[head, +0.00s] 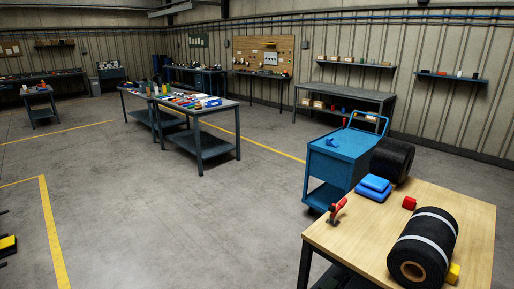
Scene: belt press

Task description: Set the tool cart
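The blue tool cart (342,150) stands right of centre, behind the wooden table. It has a push handle at its far right and a lower shelf (322,195). A small blue object (332,142) lies on its top. The wooden table (345,245) at the lower right holds a red-handled tool (337,209), folded blue cloths (374,187), a red block (409,203) and a large black roll (425,245) with white bands. My gripper is not in view.
A second black roll (392,160) is beside the cart. Long tables (185,98) with several tools stand in the middle distance. A workbench (345,95) is along the back wall. A yellow and black object (8,244) is cut off at left. The central floor (170,220) is clear.

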